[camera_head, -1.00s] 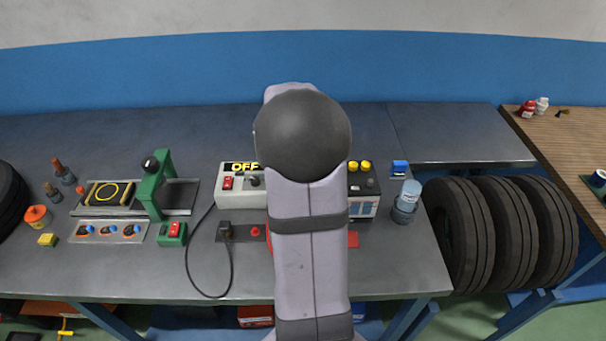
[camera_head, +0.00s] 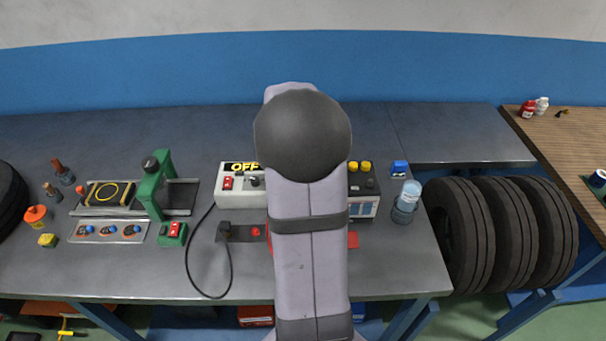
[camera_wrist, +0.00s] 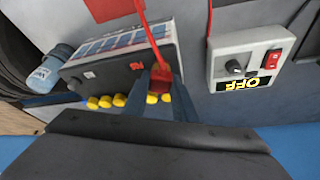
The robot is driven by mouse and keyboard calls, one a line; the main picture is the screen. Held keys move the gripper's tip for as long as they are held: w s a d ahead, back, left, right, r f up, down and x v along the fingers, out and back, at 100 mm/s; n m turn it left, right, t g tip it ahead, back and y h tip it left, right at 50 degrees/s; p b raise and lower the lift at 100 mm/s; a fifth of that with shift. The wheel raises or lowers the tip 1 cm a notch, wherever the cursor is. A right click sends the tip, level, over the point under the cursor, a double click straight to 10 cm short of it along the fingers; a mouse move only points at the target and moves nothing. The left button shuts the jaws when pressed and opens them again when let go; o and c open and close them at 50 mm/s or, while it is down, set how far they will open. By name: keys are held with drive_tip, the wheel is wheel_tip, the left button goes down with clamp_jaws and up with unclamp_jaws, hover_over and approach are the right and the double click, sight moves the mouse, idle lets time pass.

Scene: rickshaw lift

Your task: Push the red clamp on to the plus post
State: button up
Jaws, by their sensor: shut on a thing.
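The red clamp (camera_wrist: 161,78) is between the fingertips of my gripper (camera_wrist: 160,92) in the wrist view, and a red cable (camera_wrist: 150,40) runs up from it. My gripper is shut on it, at the near edge of the battery (camera_wrist: 117,62) and beside a red mark on the battery. The plus post is not clearly seen; clamp and fingers cover that spot, so I cannot tell if they touch. In the head view my arm hides gripper and clamp, and only the battery's right part (camera_head: 362,207) shows, with yellow caps and a dark post.
The charger (camera_head: 228,199) with an OFF sign stands left of my arm; it also shows in the wrist view (camera_wrist: 226,72). A black cable loops to a dark clamp (camera_head: 224,230) on the bench. A bottle (camera_head: 406,200) stands right of the battery. A green press (camera_head: 158,185) is farther left.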

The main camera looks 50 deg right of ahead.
drive_tip(key=shift+r, duration=0.55)
drive_tip(key=shift+r+p, duration=0.65)
drive_tip(key=shift+p, duration=0.1)
drive_tip(key=shift+f+b, duration=1.4)
drive_tip(key=shift+b, duration=0.15)
idle(2.1)
drive_tip(key=shift+r, duration=0.3)
idle(0.4)
drive_tip(key=shift+r+p, duration=0.5)
drive_tip(key=shift+p, duration=0.1)
drive_tip(key=shift+r, duration=0.2)
drive_tip(key=shift+r+p, duration=0.3)
drive_tip(key=shift+p, duration=0.1)
drive_tip(key=shift+r, duration=0.1)
drive_tip(key=shift+f, duration=0.25)
idle(0.8)
